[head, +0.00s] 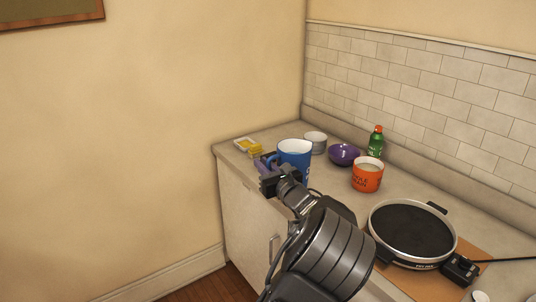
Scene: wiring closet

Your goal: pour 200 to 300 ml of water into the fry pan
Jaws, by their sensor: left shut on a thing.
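The fry pan (412,228) is round and black inside with a light rim, and sits on a brown board at the right of the counter. A blue pitcher (296,158) with a white inside stands upright at the left part of the counter. My left gripper (270,178) is at its left side, shut on the pitcher, apparently by its handle; the fingers are partly hidden by my wrist. I cannot see how much water is in the pitcher, or whether its base touches the counter. My right gripper is not in view.
An orange mug (367,178), a purple bowl (343,154), a white bowl (315,142) and a green bottle (376,143) stand between pitcher and pan or behind. A yellow-and-white item (246,145) lies at the far left. A black control box (459,269) with a cord adjoins the pan.

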